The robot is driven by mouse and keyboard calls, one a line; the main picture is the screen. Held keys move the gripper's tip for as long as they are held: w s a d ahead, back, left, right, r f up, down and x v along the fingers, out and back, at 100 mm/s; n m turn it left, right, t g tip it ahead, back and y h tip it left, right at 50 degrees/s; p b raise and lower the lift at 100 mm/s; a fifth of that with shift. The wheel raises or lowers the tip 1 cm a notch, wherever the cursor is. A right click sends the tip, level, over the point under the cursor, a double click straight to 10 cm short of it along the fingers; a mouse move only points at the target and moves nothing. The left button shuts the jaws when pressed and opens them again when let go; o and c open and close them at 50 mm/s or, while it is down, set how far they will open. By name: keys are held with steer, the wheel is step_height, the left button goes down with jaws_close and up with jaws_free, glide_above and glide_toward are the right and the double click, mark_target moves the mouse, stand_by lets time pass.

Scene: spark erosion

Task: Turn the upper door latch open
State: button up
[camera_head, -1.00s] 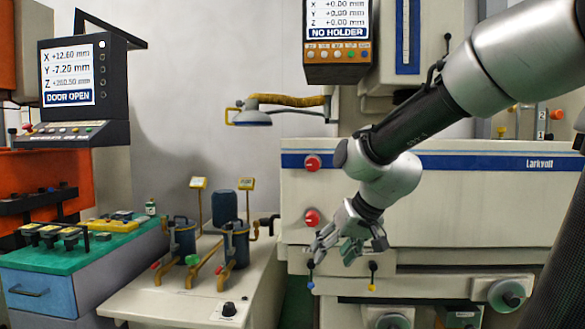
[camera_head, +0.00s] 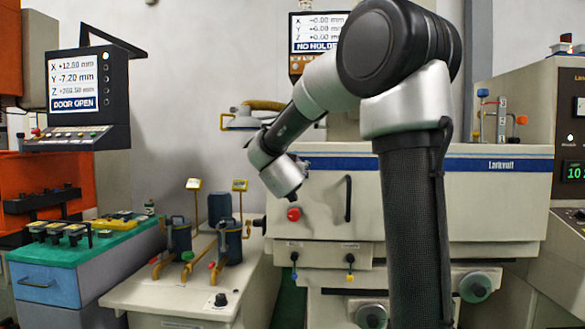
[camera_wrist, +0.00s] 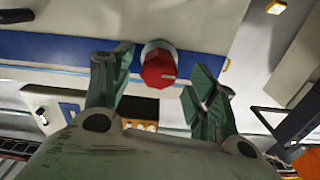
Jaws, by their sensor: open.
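The upper door latch is a red knob (camera_wrist: 158,68) on a pale round base beside the blue stripe, seen in the wrist view. My gripper (camera_wrist: 158,62) is open, with one finger on each side of the knob. Small gaps show between the fingers and the knob, and I see no contact. In the head view my wrist hides the upper latch and the gripper's fingers. The lower red latch (camera_head: 294,213) shows just below my wrist. The pale tank door (camera_head: 480,200) has a dark vertical handle (camera_head: 348,198).
A bench with dark pump canisters (camera_head: 228,240) stands left of the machine. The left monitor (camera_head: 78,82) reads DOOR OPEN. My arm covers much of the door.

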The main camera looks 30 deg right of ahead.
steer(key=shift+x, duration=1.55)
steer(key=c, duration=1)
steer(key=shift+c, duration=0.2)
